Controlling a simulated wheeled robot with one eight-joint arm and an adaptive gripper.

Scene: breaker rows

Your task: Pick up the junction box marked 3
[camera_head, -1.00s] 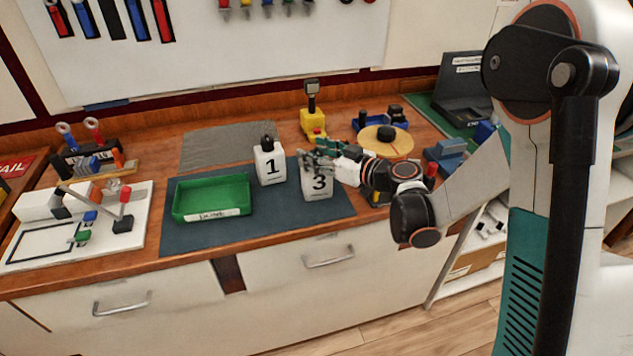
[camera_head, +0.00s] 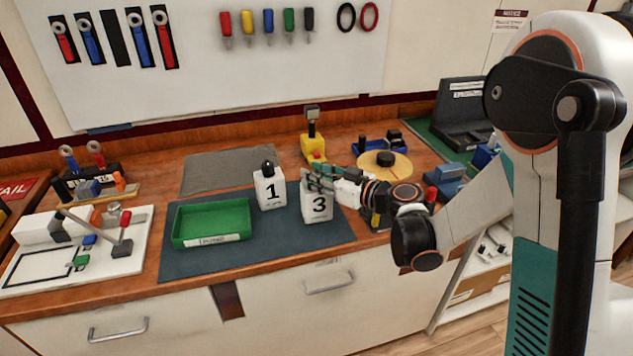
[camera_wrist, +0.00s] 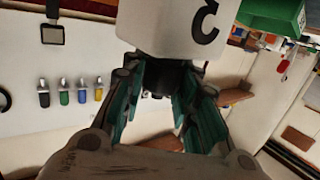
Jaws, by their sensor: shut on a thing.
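The white junction box marked 3 (camera_head: 318,208) is upright at the right part of the dark mat (camera_head: 260,250). My gripper (camera_head: 318,182) reaches in from the right and is shut on the top of this box. In the wrist view, the white box (camera_wrist: 165,28) with part of its black digit fills the top middle, beyond the fingers of my gripper (camera_wrist: 165,68). The fingers hide its top in the head view. I cannot tell whether its base touches the mat.
The box marked 1 (camera_head: 270,190) stands close on the left. A green tray (camera_head: 212,240) lies farther left on the mat. A yellow-based device (camera_head: 313,148) and a round wooden disc (camera_head: 385,168) are behind. The mat's front strip is clear.

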